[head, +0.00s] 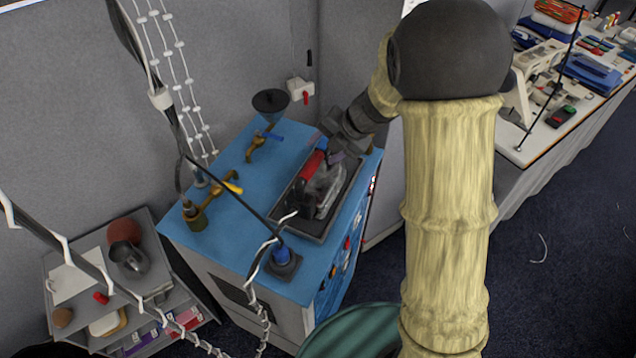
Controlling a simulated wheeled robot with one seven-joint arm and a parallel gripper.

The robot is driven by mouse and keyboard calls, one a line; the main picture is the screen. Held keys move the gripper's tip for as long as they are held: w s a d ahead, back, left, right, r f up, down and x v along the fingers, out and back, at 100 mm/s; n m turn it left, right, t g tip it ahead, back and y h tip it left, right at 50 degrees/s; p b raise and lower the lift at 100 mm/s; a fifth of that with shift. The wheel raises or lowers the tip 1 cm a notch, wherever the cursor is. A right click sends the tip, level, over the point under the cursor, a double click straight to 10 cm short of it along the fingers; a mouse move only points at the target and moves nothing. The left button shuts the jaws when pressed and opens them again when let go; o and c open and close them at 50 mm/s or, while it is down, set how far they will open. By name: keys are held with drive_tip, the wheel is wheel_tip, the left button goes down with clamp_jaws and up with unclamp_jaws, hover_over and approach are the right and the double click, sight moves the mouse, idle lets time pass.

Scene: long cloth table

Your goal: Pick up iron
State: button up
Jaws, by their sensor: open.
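The iron (326,186) rests in a dark rectangular tray (296,225) on the blue top of a cabinet (235,165). It has a red handle (312,166) and a greyish body. My arm reaches down from the upper right, and my gripper (334,156) is at the far end of the iron, close to the red handle. The gripper is open. It is small and partly merges with the iron in this view, so I cannot tell whether its fingers touch the handle.
Brass valves (195,216), a dark funnel (270,103) and a blue-and-black fitting (283,260) stand on the cabinet around the tray. Cables hang in front at the left. A grey shelf (185,265) is at lower left, and a cluttered long table (520,150) at right.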

sight(318, 157)
drive_tip(key=x, duration=0.3)
drive_tip(key=s+x, duration=0.1)
drive_tip(key=shift+w+a+f, duration=0.1)
drive_tip(key=shift+w+f, duration=0.05)
drive_tip(key=shift+f, duration=0.4)
drive_tip(key=shift+c, duration=0.2)
clamp_jaws()
drive_tip(key=shift+r, duration=0.15)
